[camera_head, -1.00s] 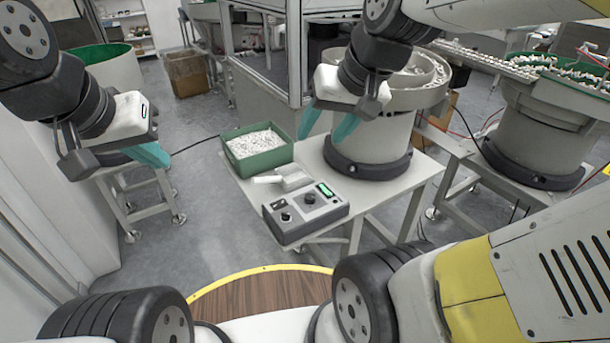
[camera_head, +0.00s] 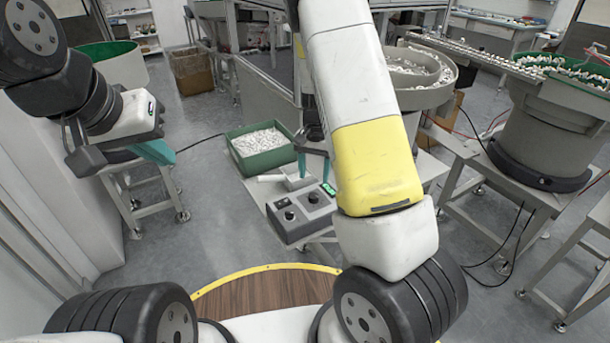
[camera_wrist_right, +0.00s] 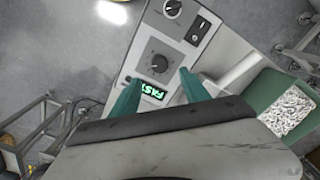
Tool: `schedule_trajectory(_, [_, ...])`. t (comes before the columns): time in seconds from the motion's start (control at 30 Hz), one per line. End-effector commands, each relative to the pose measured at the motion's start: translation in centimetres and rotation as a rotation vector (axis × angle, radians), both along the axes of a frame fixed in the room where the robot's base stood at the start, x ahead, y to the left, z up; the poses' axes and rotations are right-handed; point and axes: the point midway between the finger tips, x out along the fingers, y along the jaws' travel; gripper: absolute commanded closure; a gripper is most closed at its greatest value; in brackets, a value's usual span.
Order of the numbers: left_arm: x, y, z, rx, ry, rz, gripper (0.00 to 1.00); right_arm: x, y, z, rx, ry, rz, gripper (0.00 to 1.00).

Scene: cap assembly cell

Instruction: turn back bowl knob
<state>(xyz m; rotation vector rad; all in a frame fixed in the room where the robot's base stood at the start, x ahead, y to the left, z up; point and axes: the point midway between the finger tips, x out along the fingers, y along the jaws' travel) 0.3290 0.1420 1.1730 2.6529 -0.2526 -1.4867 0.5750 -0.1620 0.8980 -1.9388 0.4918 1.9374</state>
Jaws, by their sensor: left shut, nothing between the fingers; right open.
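The grey control box (camera_head: 300,212) sits at the near end of the small table. It has two black knobs, one nearer the display (camera_head: 312,197) and one further from it (camera_head: 289,216). In the right wrist view the display-side knob (camera_wrist_right: 159,57) lies just beyond my fingertips, and the other knob (camera_wrist_right: 172,8) is at the top edge. The green display (camera_wrist_right: 152,92) seems to read FAST, upside down. My right gripper (camera_head: 314,165) is open and empty above the box's far end; its fingers (camera_wrist_right: 159,76) straddle the display in view, not touching a knob. My left gripper (camera_head: 158,152) is shut and empty, far left.
A green bin (camera_head: 262,160) of white parts and a white scoop (camera_head: 296,181) are beside the box. A bowl feeder (camera_head: 440,92) stands behind my right arm, partly hidden. Another feeder (camera_head: 545,125) stands at the right. Open floor lies left of the table.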

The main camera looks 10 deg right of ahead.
Motion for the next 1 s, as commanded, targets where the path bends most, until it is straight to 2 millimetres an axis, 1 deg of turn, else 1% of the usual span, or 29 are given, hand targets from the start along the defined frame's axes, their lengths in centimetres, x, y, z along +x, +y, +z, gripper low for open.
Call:
schedule_trajectory(0.17, [0.0,0.0,0.0,0.0,0.0,0.0,1.0,0.1,-0.1,-1.7,-0.007,0.005,-0.003,0.46])
schedule_trajectory(0.4, [0.0,0.0,0.0,0.0,0.0,0.0,1.0,0.0,-0.1,-5.6,-0.007,0.006,-0.003,0.46])
schedule_trajectory(0.53, [0.0,0.0,0.0,0.0,0.0,0.0,1.0,0.0,-0.1,-7.2,-0.005,0.005,-0.002,0.46])
schedule_trajectory(0.7, [0.0,0.0,0.0,0.0,0.0,0.0,1.0,0.1,-0.1,-8.0,-0.004,0.002,-0.002,0.46])
schedule_trajectory(0.93, [0.0,0.0,0.0,0.0,0.0,0.0,1.0,0.1,-0.1,-8.1,-0.005,0.002,-0.002,0.46])
schedule_trajectory(1.0, [0.0,0.0,0.0,0.0,0.0,0.0,1.0,0.1,-0.1,-8.0,-0.004,0.002,-0.002,0.6])
